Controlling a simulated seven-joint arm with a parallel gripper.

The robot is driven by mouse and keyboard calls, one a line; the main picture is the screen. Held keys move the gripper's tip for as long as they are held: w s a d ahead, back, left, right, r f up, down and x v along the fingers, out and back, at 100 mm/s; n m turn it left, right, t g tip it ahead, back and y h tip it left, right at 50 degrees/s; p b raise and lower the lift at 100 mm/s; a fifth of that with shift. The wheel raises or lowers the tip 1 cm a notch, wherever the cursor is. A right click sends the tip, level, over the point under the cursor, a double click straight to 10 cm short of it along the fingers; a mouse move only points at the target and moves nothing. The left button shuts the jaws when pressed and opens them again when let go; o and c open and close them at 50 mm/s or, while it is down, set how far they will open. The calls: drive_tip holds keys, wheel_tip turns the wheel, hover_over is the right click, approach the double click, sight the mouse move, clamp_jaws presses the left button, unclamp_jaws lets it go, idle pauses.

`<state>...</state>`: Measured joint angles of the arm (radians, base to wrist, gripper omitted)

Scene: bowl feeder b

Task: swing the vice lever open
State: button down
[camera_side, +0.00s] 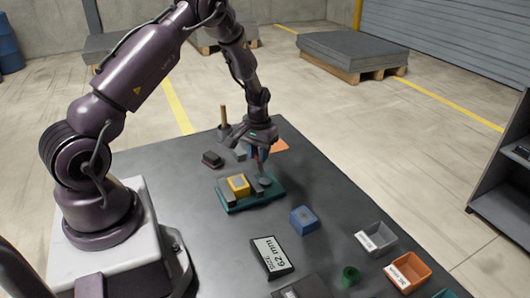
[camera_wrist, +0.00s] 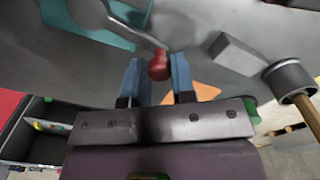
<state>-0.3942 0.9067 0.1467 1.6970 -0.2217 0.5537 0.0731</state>
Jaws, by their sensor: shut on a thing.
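The vice has a teal base (camera_side: 238,207) and grey jaws, with a yellow block (camera_side: 238,184) between them. Its grey lever (camera_side: 265,180) rises at the right end of the base. In the wrist view the lever (camera_wrist: 130,28) runs from a round grey hub at the upper left to a red knob (camera_wrist: 158,66). My gripper (camera_wrist: 159,72) has its blue fingers on either side of this knob and is shut on it. In the side view my gripper (camera_side: 259,155) is above the right end of the vice, and the knob is mostly hidden.
A wooden handle (camera_side: 223,116) stands upright behind the vice, near my wrist. A "62 mm" sign (camera_side: 272,257), green ring (camera_side: 349,276), grey bin (camera_side: 376,238) and orange bin (camera_side: 408,272) are nearer the front.

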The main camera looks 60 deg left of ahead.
drive_tip(key=shift+s+a+n, duration=0.1)
drive_tip(key=shift+s+n, duration=0.65)
drive_tip(key=shift+n, duration=0.45)
drive_tip(key=c, duration=0.9)
unclamp_jaws()
wheel_tip(320, 180, up, 13)
drive_tip(key=shift+r, duration=0.1)
